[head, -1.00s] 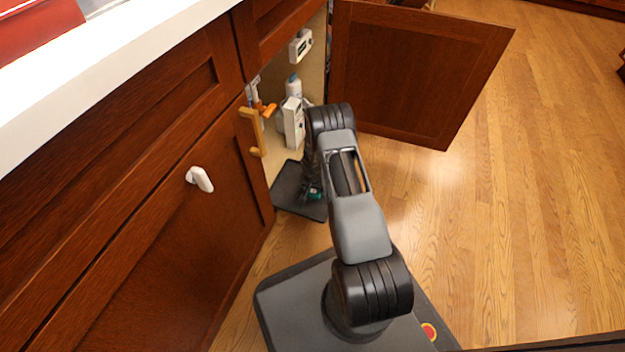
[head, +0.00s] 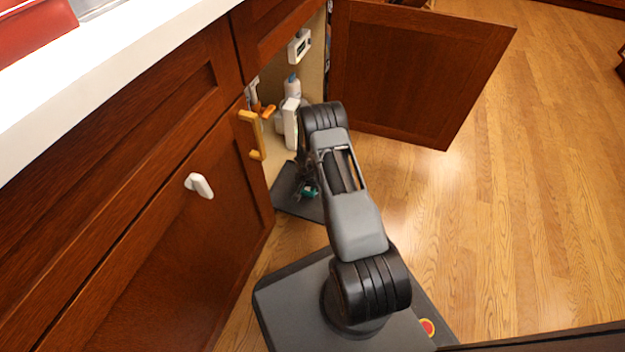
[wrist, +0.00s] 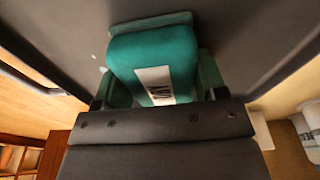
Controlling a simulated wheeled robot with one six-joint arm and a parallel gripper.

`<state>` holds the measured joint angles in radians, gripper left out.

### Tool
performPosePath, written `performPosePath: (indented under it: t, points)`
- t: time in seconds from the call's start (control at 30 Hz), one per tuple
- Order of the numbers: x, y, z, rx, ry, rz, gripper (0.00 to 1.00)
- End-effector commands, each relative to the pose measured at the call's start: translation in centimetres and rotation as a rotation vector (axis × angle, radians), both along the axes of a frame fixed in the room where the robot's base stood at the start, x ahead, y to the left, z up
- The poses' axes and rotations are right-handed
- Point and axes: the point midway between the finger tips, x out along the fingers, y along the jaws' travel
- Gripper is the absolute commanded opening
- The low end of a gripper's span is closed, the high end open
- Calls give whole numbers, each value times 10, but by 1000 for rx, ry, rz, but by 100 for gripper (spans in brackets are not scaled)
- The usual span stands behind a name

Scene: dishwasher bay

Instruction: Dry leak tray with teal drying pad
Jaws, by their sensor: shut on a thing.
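The teal drying pad (wrist: 180,50) with a white label fills the middle of the wrist view. My gripper (wrist: 157,80) is shut on it, one finger at each side. In the head view the pad (head: 310,191) is a small teal patch under my gripper (head: 307,186), partly hidden by it. The dark leak tray (head: 286,196) lies on the floor at the open cabinet, and my arm hides part of it. In the wrist view the tray (wrist: 245,30) spreads behind the pad, with a few small pale spots on its left. Whether the pad touches the tray is unclear.
The open cabinet door (head: 415,75) stands right of my arm. A white box (head: 290,123) and a bottle (head: 292,84) stand inside the cabinet. An orange handle-like fixture (head: 251,135) sticks out at the cabinet's left edge. Wood floor (head: 480,220) at the right is clear.

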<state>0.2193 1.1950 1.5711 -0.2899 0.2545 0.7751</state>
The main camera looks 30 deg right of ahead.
Motion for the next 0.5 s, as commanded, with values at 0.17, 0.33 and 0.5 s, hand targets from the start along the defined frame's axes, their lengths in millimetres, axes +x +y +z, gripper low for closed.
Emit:
performPosePath:
  t: [0.17, 0.33, 0.5]
  points:
    - [-5, 4, 1, 0, 1, -16, 43]
    - [-6, 9, 8, 1, -1, -20, 43]
    - [-6, 13, 33, 0, -1, -11, 43]
